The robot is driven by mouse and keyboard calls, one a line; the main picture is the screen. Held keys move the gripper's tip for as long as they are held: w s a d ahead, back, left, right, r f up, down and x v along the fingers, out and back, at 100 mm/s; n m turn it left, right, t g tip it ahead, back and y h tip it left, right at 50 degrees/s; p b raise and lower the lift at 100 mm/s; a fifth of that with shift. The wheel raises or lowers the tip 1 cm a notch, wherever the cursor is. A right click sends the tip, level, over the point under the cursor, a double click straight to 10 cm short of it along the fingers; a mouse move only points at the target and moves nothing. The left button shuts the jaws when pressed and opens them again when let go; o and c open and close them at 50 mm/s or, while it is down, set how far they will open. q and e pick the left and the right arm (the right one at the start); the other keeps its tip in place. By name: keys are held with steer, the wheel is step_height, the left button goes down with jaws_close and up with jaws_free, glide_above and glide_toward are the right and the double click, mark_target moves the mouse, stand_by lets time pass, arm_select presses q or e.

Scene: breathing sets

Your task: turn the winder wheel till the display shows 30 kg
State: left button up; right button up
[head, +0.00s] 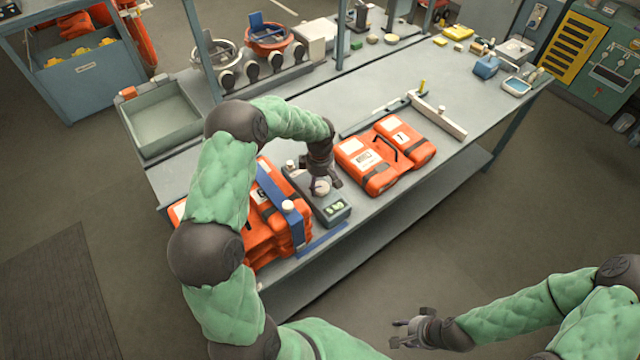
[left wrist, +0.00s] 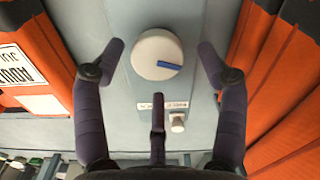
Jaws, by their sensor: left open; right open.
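The winder wheel (left wrist: 157,54) is a round white knob with a blue mark pointing right in the left wrist view. It sits on a grey box (left wrist: 185,30). In the head view the wheel (head: 320,187) is partly covered by my left gripper. The display (head: 334,208) on the box's near end shows green digits too small to read. My left gripper (head: 327,184) is open above the box, its fingers on either side of the wheel with gaps in the left wrist view (left wrist: 160,52). My right gripper (head: 398,334) is open and empty, off the bench's front.
Orange packs (head: 285,235) are stacked left of the box, with a blue strap across. Two more orange packs (head: 366,165) lie to its right. A grey tray (head: 160,152) stands at the bench's left end.

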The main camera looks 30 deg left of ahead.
arm_select(q)
steer(key=shift+f, duration=0.55)
steer(key=c, duration=1.1)
steer(key=shift+m, duration=0.3)
